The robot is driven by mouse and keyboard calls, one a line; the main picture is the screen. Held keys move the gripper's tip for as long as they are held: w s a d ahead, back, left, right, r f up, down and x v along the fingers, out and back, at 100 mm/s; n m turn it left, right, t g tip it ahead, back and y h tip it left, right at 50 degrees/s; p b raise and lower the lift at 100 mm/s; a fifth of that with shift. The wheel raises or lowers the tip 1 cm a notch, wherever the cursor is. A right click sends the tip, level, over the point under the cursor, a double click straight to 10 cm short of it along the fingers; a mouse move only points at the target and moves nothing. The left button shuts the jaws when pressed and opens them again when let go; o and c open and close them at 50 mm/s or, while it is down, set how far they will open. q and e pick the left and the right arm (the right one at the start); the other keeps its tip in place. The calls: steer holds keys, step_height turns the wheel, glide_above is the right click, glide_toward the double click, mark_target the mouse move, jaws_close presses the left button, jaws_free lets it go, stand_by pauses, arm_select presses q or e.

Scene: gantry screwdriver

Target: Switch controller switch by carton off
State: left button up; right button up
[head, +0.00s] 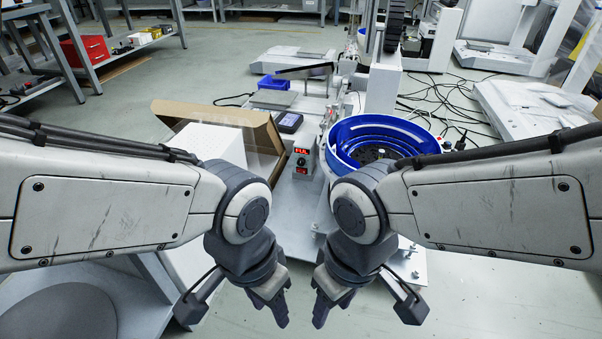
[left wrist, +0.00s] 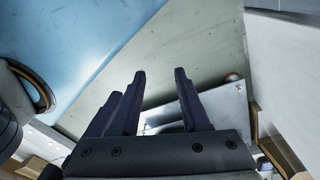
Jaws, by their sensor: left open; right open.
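The controller (head: 303,160) is a small grey box with a lit red display and a red rocker switch (head: 302,171) on its front. It stands just right of the open brown carton (head: 268,130). The switch's position is too small to tell. My left gripper (head: 268,306) is open and empty, hanging low in front of the machine, nearer to me than the controller. The left wrist view shows its parted fingers (left wrist: 158,100) with nothing between them. My right gripper (head: 334,306) is open and empty beside it, also apart from the controller.
A blue bowl feeder (head: 345,150) stands right of the controller. A white block (head: 209,143) sits in the carton. A dark-screened device (head: 289,121) and a blue bin (head: 274,82) lie behind. Cables run over the floor at the back right. Floor is clear at the front right.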

arm_select(q)
steer(key=shift+r, duration=0.15)
steer(key=c, duration=0.5)
steer(key=shift+r+p, duration=0.35)
steer(key=shift+p, duration=0.15)
jaws_close()
step_height(320, 180, up, 29)
steer(key=p, duration=2.9)
arm_select(e)
step_height(320, 180, up, 30)
